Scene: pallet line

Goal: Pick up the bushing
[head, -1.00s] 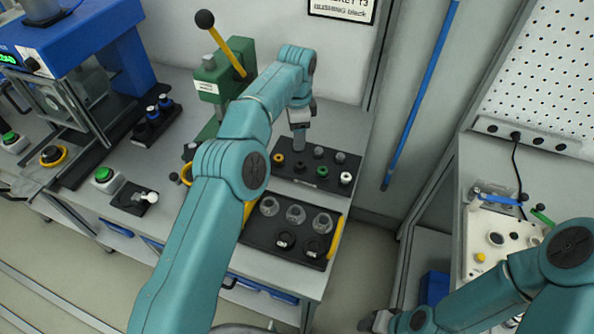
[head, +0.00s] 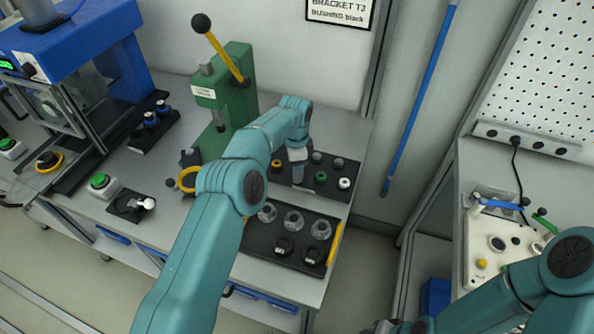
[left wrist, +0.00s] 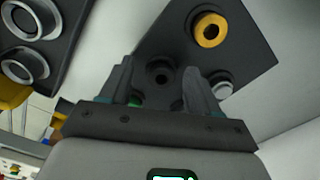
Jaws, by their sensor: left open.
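The black bushing (left wrist: 160,73) stands on the dark bushing tray (left wrist: 240,32). In the left wrist view it lies between and beyond my left gripper's two fingers. My left gripper (left wrist: 162,85) is open, with nothing between its fingers. In the head view the left gripper (head: 298,179) points down over the bushing tray (head: 262,176), and its tip and wrist hide the black bushing. A sign (head: 340,14) on the wall reads "BUSHING black". My right gripper (head: 382,327) only just shows at the bottom edge, too little to judge its jaws.
A yellow bushing (left wrist: 210,30), a green one (head: 320,177), a white one (head: 344,183) and grey ones (head: 338,162) share the tray. A tray with yellow handles (head: 335,243) holds several ring parts in front. A green press (head: 232,90) stands left of the arm.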

